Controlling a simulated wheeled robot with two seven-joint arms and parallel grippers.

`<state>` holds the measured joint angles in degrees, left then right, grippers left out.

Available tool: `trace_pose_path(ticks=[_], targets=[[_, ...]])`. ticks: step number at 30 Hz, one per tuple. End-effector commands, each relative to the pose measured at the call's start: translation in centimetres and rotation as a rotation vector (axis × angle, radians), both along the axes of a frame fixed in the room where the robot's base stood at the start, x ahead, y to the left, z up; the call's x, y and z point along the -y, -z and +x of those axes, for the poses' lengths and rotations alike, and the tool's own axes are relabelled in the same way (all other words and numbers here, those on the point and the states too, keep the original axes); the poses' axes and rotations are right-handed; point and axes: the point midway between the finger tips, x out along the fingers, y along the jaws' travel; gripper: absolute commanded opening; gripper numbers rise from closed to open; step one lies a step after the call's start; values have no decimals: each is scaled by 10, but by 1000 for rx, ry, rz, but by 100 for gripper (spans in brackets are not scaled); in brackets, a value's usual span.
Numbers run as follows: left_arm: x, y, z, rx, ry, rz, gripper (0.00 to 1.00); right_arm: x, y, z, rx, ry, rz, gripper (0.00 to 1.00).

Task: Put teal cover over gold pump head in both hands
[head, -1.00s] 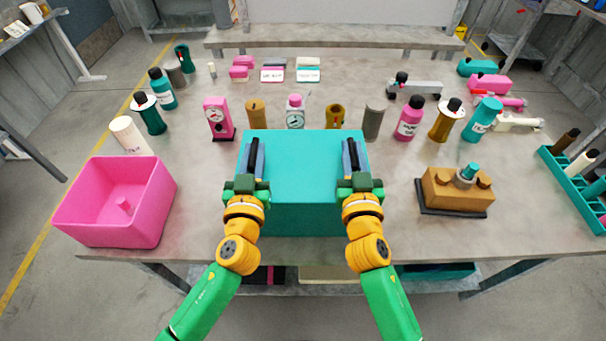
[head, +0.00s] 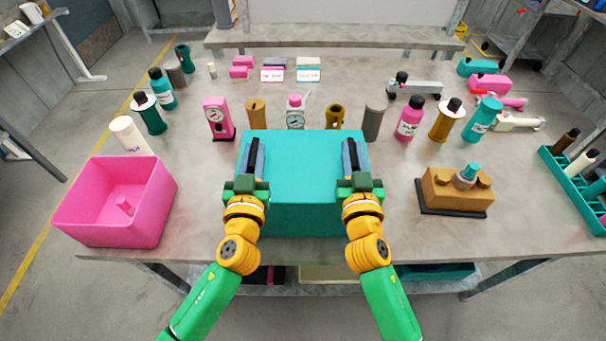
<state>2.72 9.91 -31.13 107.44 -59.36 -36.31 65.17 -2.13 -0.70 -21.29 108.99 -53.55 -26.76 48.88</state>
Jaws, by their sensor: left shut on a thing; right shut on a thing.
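The teal cover (head: 303,165) is a large box shape at the front middle of the table. My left gripper (head: 256,158) is shut on its left side and my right gripper (head: 351,158) is shut on its right side. I cannot tell whether the cover touches the table or hangs just above it. The gold pump head (head: 447,190) is a block with round knobs and a teal-topped grey fitting (head: 467,174). It sits uncovered on a dark base (head: 430,211), to the right of the cover and my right gripper, apart from both.
A pink open bin (head: 85,222) stands at the front left with a small pink piece inside. Several bottles, gauges and cylinders stand in a row behind the cover. A teal rack (head: 563,182) is at the right edge. Bare table lies between the cover and the pump head.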

Motion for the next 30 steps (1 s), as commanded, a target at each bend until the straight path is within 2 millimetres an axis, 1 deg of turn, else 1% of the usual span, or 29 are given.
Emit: trace_pose_path(ticks=[12,16,20,24,27,30], targets=[[-1,0,0,-1,-4,1,0,1,0,0,0,3,-1,0],[-1,-3,0,1,-4,1,0,1,-3,0,2,2,-1,0],[-1,-17,0,1,-4,2,0,1,-17,0,2,3,-1,0],[-2,-40,0,1,-5,2,0,1,-40,0,2,3,-1,0],[-2,-53,0,1,-5,2,0,1,-53,0,2,3,-1,0],[-2,-54,0,1,-5,2,0,1,-54,0,2,3,-1,0]])
